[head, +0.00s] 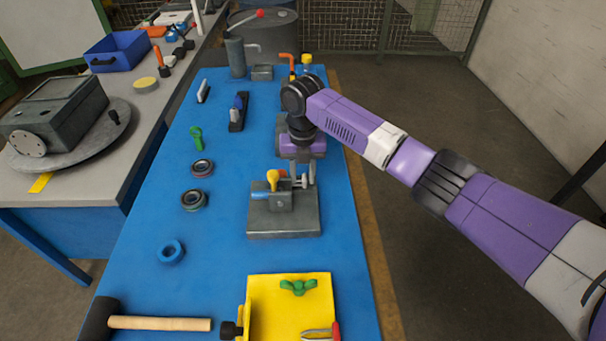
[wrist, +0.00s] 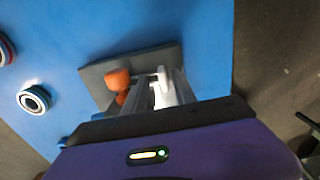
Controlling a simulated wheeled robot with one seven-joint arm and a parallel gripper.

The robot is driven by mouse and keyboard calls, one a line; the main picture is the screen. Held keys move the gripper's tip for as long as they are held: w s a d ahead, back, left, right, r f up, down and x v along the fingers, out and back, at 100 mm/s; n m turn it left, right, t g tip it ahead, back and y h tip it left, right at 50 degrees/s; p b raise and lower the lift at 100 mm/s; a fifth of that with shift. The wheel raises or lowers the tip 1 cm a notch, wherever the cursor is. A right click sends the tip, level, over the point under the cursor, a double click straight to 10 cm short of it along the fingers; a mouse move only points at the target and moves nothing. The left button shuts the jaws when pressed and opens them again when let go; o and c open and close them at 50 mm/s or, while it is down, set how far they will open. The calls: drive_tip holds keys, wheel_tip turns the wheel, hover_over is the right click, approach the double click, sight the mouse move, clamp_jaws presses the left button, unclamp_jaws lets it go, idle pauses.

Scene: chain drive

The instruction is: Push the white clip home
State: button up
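The grey fixture block (head: 290,222) stands on the blue bench and carries a yellow-orange knob (head: 272,178) and a blue piece (head: 260,195). The knob looks orange in the wrist view (wrist: 118,79). My gripper (head: 303,180) points down over the right back part of the fixture, right of the knob. Its two fingers (wrist: 164,86) stand apart. A small white piece (wrist: 162,74), likely the white clip, shows at the fingertips. The fingers partly hide it, and I cannot tell whether they touch it.
Two dark rings (head: 202,168) (head: 194,200), a blue ring (head: 171,251) and a green part (head: 196,138) lie left of the fixture. A yellow tray (head: 262,315) and a mallet (head: 160,323) lie in front. Bare blue bench surrounds the fixture.

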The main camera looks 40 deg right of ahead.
drive_tip(key=shift+r+b, duration=0.7)
drive_tip(key=shift+r, duration=3.25)
drive_tip(key=shift+s+f, duration=0.1)
